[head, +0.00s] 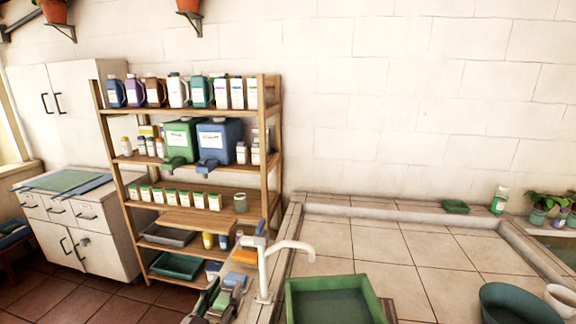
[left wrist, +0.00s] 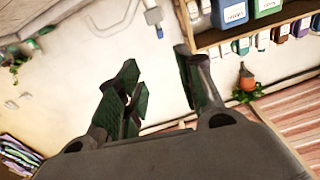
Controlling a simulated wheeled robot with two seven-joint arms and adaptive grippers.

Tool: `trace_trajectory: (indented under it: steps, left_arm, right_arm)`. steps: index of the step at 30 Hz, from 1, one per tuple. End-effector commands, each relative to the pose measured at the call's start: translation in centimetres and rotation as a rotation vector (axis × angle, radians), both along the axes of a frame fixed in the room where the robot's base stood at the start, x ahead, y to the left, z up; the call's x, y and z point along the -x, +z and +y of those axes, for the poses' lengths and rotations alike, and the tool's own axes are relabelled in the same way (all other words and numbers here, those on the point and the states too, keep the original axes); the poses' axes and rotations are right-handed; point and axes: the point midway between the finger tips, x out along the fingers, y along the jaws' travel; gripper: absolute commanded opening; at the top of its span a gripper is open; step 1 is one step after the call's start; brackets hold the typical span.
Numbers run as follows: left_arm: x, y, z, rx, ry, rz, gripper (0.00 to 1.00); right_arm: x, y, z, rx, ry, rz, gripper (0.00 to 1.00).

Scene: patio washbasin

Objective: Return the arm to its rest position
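My left gripper (head: 222,296) shows at the bottom of the head view, left of the white tap (head: 264,262). In the left wrist view its dark fingers with green pads stand apart around the gap of the gripper (left wrist: 160,92). Nothing is seen between the pads, only pale wall behind them. The gripper is open and empty. Most of the left arm is outside the head view. My right gripper is in neither view.
A wooden shelf rack (head: 275,140) with bottles, canisters and small boxes stands left of the tiled counter (head: 330,238). A green tray (head: 335,300) and a dark green bowl (head: 515,305) are at the front. The counter's middle is mostly clear.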

Motion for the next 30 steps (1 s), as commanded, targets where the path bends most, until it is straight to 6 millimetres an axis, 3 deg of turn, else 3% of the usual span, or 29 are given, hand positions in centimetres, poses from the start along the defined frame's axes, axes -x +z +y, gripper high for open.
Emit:
trace_trajectory:
  steps: [7, 17, 23, 30]
  left_arm:
    - [0.0, -0.1, -0.5, -0.06, -0.021, -0.026, 0.37]
    - [-1.0, -6.5, -0.9, -0.131, -0.045, 0.051, 0.37]
    - [-1.4, -13.2, -0.7, -0.181, -0.058, 0.141, 0.37]
    - [-0.8, -23.3, 0.4, -0.241, -0.07, 0.282, 0.37]
  right_arm:
    - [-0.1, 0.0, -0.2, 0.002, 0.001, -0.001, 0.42]
    - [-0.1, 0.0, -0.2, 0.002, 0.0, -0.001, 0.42]
    - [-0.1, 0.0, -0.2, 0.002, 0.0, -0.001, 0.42]
    - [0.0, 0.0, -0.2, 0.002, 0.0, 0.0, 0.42]
